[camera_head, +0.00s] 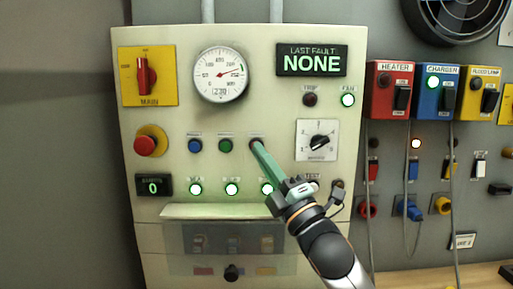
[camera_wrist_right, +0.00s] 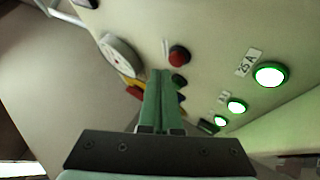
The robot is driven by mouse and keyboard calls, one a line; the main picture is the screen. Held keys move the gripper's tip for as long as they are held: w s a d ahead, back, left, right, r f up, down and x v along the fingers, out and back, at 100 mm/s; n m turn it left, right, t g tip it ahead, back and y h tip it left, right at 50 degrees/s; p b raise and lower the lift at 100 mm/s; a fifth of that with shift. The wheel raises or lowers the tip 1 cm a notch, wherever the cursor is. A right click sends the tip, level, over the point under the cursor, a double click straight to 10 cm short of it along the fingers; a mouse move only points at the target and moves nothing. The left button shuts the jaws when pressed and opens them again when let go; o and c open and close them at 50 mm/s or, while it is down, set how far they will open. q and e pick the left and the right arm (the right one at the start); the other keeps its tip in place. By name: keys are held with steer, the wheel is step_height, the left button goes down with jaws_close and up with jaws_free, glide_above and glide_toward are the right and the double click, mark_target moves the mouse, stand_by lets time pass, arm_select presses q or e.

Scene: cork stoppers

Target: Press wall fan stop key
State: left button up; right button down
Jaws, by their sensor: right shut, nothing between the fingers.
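The panel (camera_head: 180,100) carries a row of small push keys: a blue key (camera_head: 194,145), a green key (camera_head: 225,146) and a red key (camera_head: 255,142). The red key, likely the stop key, is partly hidden behind my right gripper's tips in the head view. My right gripper (camera_head: 258,148) is shut and empty, its green fingers pointing at the panel. In the wrist view the red key (camera_wrist_right: 179,54) shows just beyond and right of the fingertips (camera_wrist_right: 160,74). I cannot tell whether they touch. A FAN lamp (camera_head: 348,100) glows green. My left gripper is not in view.
A wall fan (camera_head: 455,12) is at top right. A red emergency knob (camera_head: 146,145), a gauge (camera_head: 220,75) and a rotary switch (camera_head: 318,141) are on the panel. Green lamps (camera_head: 232,189) sit below the keys. A ledge (camera_head: 235,211) juts out underneath. Cables hang at right.

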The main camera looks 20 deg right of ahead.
steer(key=shift+w, duration=0.1)
stand_by(0.4)
steer(key=shift+w+d, duration=0.15)
steer(key=shift+w, duration=0.15)
steer(key=shift+w+d, duration=0.1)
steer(key=shift+w, duration=0.35)
stand_by(0.6)
steer(key=shift+s, duration=0.2)
steer(key=shift+s+a+p, duration=0.2)
steer(key=shift+s+p, duration=0.1)
steer(key=shift+s, duration=0.35)
steer(key=s, duration=0.1)
steer(key=s+a, duration=0.1)
steer(key=s, duration=0.2)
steer(key=shift+s+a+p, duration=0.25)
steer(key=shift+s+p, duration=0.05)
steer(key=shift+s, duration=0.1)
stand_by(0.7)
